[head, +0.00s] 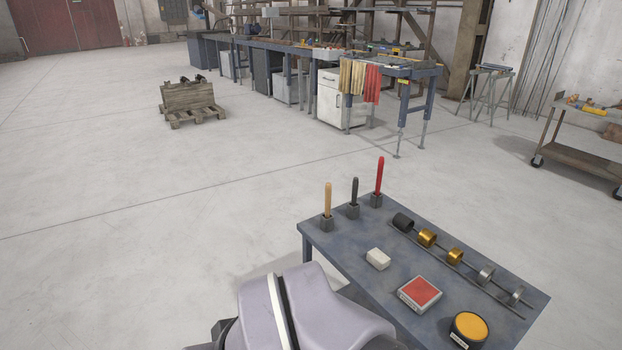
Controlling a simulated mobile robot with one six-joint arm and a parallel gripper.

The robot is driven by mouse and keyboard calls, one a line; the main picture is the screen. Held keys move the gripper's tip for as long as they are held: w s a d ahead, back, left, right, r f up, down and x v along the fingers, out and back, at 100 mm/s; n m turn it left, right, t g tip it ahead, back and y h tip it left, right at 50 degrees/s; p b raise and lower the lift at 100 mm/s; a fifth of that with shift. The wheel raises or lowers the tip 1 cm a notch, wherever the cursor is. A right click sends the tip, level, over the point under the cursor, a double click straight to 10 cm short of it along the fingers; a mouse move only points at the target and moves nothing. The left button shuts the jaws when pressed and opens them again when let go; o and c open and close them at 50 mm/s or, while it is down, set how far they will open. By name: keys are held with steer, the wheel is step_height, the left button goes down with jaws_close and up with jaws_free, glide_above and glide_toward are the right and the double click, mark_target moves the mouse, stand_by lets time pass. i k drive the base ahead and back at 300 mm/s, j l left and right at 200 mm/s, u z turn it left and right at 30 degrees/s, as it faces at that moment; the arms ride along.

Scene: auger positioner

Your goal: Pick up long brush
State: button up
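Three upright handles stand in small dark square holders at the far left corner of the blue-grey table (335,250) in the head view. One is a tan handle (328,198), one a shorter black handle (354,191), and one a red handle (379,176). The red one shows the greatest length above its holder. The lower ends of all three are hidden in the holders, so I cannot see bristles or tell for sure which is the long brush. My gripper is not in view.
On the table are a white block (378,258), a red-topped box (420,293), a yellow-topped round tin (469,328) and a rod with several rings (455,256). Open floor lies left of the table. A long workbench (390,68) and a trolley (580,155) stand behind.

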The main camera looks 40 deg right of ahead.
mark_target(381, 161)
steer(key=i+z, duration=0.2)
steer(key=i, duration=0.75)
steer(key=i+j+z, duration=0.15)
steer(key=i, duration=0.75)
steer(key=i+l+z, duration=0.15)
steer(key=i+z, duration=0.8)
steer(key=i+j+z, duration=0.25)
steer(key=i+z, duration=0.25)
steer(key=i+j+z, duration=0.3)
steer(key=z, duration=0.15)
steer(key=i+j+z, duration=0.3)
steer(key=j+z, duration=0.2)
steer(key=i+l+z, duration=0.7)
steer(key=z, duration=0.2)
steer(key=i+l+z, duration=0.15)
steer(key=i+z, duration=0.3)
